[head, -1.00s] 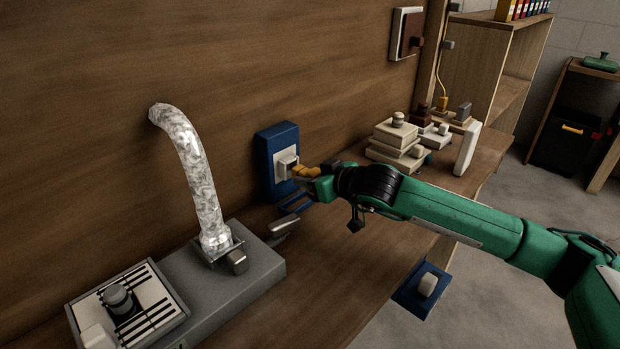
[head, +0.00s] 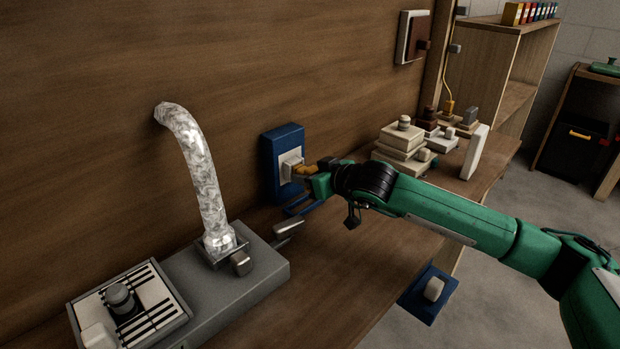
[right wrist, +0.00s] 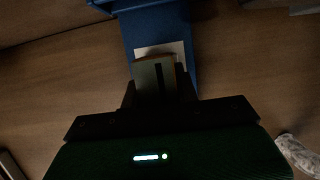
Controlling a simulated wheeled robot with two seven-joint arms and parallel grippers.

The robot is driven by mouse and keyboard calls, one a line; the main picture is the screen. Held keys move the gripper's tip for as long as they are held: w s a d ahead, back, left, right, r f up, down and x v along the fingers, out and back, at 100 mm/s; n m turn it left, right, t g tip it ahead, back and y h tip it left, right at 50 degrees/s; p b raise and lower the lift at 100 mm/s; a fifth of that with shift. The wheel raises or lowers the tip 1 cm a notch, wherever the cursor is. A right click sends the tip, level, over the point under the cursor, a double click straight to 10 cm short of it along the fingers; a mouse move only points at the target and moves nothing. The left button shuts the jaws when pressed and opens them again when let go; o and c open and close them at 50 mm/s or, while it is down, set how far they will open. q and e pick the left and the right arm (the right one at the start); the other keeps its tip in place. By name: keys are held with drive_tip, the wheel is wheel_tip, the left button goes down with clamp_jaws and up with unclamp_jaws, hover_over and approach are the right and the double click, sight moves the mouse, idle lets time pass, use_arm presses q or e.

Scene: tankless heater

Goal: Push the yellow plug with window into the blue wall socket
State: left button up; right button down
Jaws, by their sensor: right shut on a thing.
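The blue wall socket (head: 283,148) is fixed on the brown wooden wall, with a light plate (head: 289,165) on its face. My right gripper (head: 308,175) is at the socket's front and shut on the yellow plug (head: 303,170). The plug's front meets or nearly meets the light plate; I cannot tell how deep it sits. In the right wrist view the plug (right wrist: 155,80) shows between the dark fingers, with a dark slot in it, in front of the blue socket (right wrist: 148,32). My left gripper is not in view.
A silver flexible duct (head: 203,180) rises from a grey unit (head: 265,270) on the bench at left. Stacked cream boxes (head: 400,140) stand at the back right. A blue pad with a white block (head: 432,290) is below the bench's front edge.

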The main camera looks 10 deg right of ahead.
drive_tip(key=shift+w+a, duration=0.15)
drive_tip(key=shift+w, duration=0.05)
drive_tip(key=c, duration=1)
unclamp_jaws()
drive_tip(key=shift+o, duration=0.2)
drive_tip(key=v, duration=1.4)
drive_tip(key=shift+b, duration=0.45)
